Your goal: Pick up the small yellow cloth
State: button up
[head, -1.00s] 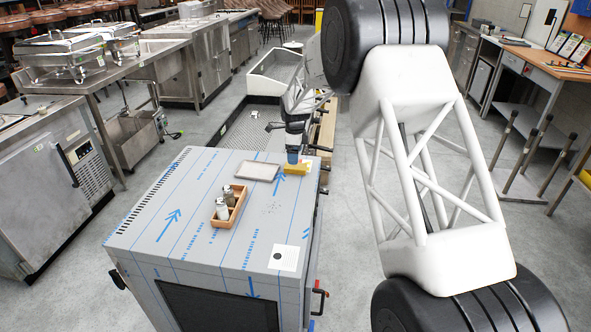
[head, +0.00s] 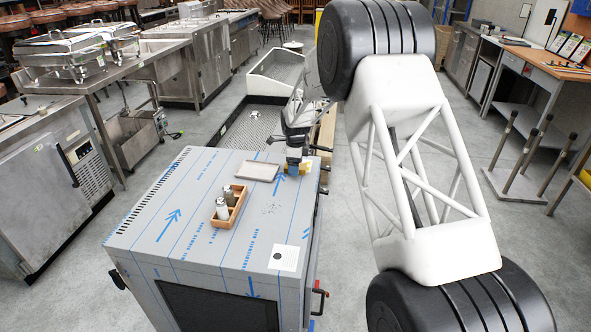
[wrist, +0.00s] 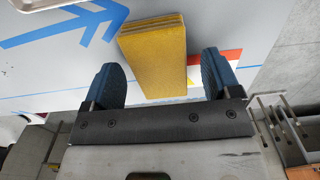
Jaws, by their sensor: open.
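The small yellow cloth (wrist: 153,58) is a folded, layered block lying on the top of a steel cabinet. In the wrist view it lies between and ahead of my two blue fingers, with gaps on both sides. In the head view only a bit of the cloth (head: 307,168) shows, as my gripper (head: 293,168) hides most of it. My gripper (wrist: 160,72) is open and low over the cloth, holding nothing. I cannot tell exactly how far above the cabinet top the fingertips are.
The cabinet top (head: 180,240) has blue stripes and arrows. A wooden caddy with shakers (head: 228,206) and a white card (head: 284,258) sit nearer the front. The cabinet's right edge is close to the cloth.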

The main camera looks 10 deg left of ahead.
jog(key=shift+c, duration=0.2)
jog(key=c, duration=1)
jog(key=shift+r, duration=0.1)
jog(key=shift+c, duration=0.2)
jog(key=shift+r, duration=0.4)
notch_tip(320, 180, up, 3)
jog(key=shift+f, duration=0.1)
jog(key=s+d, duration=0.2)
jog(key=s, duration=0.3)
jog(key=s+d+r, duration=0.1)
jog(key=s, duration=0.4)
jog(key=s+d, duration=0.2)
jog(key=s, duration=0.3)
jog(key=shift+d+r, duration=0.15)
jog(key=shift+d, duration=0.15)
